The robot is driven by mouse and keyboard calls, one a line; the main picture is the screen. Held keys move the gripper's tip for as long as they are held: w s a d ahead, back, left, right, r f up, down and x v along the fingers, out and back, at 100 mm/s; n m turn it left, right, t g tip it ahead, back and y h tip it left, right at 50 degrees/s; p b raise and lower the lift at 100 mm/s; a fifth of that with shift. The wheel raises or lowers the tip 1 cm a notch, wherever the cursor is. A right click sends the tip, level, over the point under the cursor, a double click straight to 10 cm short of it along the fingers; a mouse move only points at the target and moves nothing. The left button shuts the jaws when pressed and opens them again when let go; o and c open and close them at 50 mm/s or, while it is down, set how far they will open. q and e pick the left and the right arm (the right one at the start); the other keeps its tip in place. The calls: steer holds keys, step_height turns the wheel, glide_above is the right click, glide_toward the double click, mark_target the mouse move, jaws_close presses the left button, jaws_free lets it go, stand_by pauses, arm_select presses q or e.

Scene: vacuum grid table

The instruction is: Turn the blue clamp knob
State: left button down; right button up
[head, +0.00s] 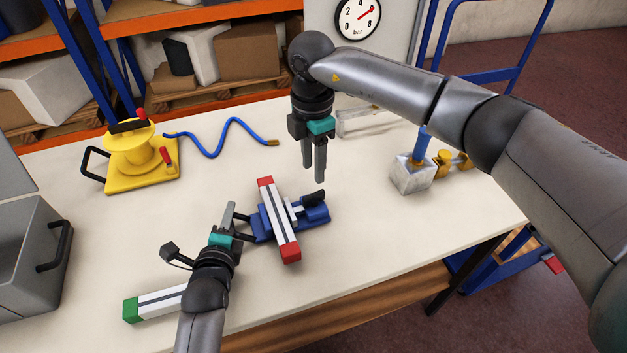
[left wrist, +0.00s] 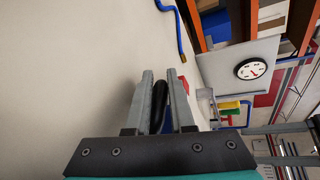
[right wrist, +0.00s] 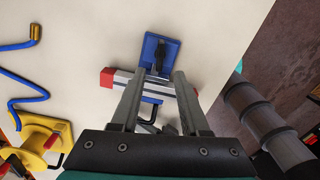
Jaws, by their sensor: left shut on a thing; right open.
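A blue clamp (head: 318,216) lies on the table with a red-ended white and grey bar (head: 277,222) across it. A black knob (head: 313,198) stands at its right end; the clamp also shows in the right wrist view (right wrist: 172,47). My left gripper (head: 238,223) is at the clamp's left end. It is shut on a black handle (left wrist: 159,104), which shows between its fingers in the left wrist view. The exact contact is partly hidden.
A yellow reel (head: 135,160) with a blue hose (head: 215,150) stands at the back left. A metal block with a blue handle (head: 410,178) stands at right. A green-ended bar (head: 155,303) lies front left, near a grey box (head: 28,262). Table right of the clamp is clear.

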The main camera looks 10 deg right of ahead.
mark_target(314, 194)
steer(key=shift+r, duration=2.2)
step_height(314, 194, down, 12)
steer(key=m, duration=3.6)
steer(key=shift+s, duration=0.1)
